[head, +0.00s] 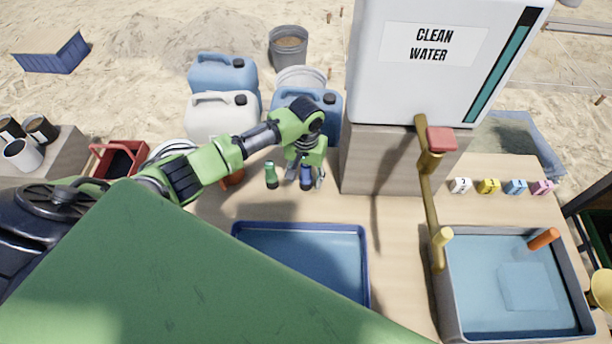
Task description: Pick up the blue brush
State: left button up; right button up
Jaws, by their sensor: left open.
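The blue brush (306,175) stands upright on the table, below my left gripper (305,178). The left gripper reaches in from the left, points down and is open. Its fingers appear to be on either side of the blue brush; whether they touch it I cannot tell. A green brush-like handle (271,172) stands just to the left of the gripper. My right gripper is not in view.
A blue tray (368,262) lies in front of the gripper. A large clean water tank (432,65) on a block stands close to the right, with a brass tap (427,190) over a water-filled basin (449,305). Jerrycans (222,115) stand behind. Numbered blocks (488,186) sit at right.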

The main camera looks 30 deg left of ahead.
pick_arm(q)
jog(key=shift+f, duration=0.3)
jog(key=c, duration=1.1)
jog(key=shift+c, duration=0.2)
jog(key=shift+r, duration=0.1)
